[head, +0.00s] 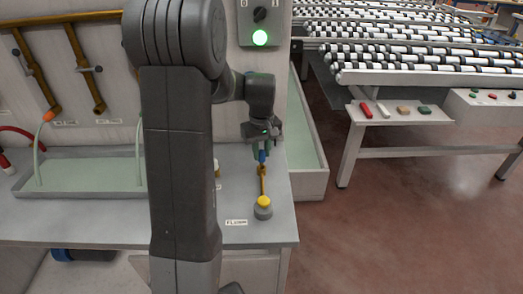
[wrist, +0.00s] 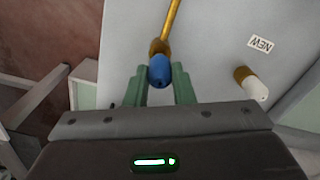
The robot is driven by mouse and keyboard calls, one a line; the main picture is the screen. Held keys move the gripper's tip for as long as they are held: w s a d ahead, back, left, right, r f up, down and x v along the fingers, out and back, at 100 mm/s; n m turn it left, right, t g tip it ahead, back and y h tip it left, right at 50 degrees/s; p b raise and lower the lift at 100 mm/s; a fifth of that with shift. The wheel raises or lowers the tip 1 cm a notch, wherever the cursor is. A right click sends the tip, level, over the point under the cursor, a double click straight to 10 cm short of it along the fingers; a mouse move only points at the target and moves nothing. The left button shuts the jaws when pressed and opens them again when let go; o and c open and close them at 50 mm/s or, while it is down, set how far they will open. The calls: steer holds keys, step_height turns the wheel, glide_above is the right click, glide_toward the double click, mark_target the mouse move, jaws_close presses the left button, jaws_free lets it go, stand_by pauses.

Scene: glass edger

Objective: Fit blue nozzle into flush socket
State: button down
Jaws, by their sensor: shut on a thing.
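The blue nozzle (wrist: 160,72) is between the green fingers of my gripper (wrist: 159,69), which is shut on it. In the head view it shows as a small blue spot (head: 262,156) below my gripper. Right beyond the nozzle in the wrist view is the brass flush socket (wrist: 160,47), at the end of a thin brass pipe (wrist: 171,22). The nozzle overlaps the socket's edge and looks in line with it. I cannot tell whether it is inside or only in front. In the head view the pipe rises from a yellow-topped grey base by the FLUSH label (head: 237,222).
A white nozzle (wrist: 256,90) sits in a brass holder near the NEW label (wrist: 261,43). A shallow tray (head: 85,172) with hoses is at left on the bench (head: 110,222). A roller conveyor (head: 420,60) stands at right.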

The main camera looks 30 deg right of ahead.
mark_target(261, 158)
steer(key=shift+f+b, duration=0.9)
steer(key=shift+f, duration=0.7)
steer(key=c, duration=1.1)
jaws_free()
steer(key=shift+c, duration=0.2)
step_height(261, 158, up, 14)
steer(key=shift+f, duration=0.1)
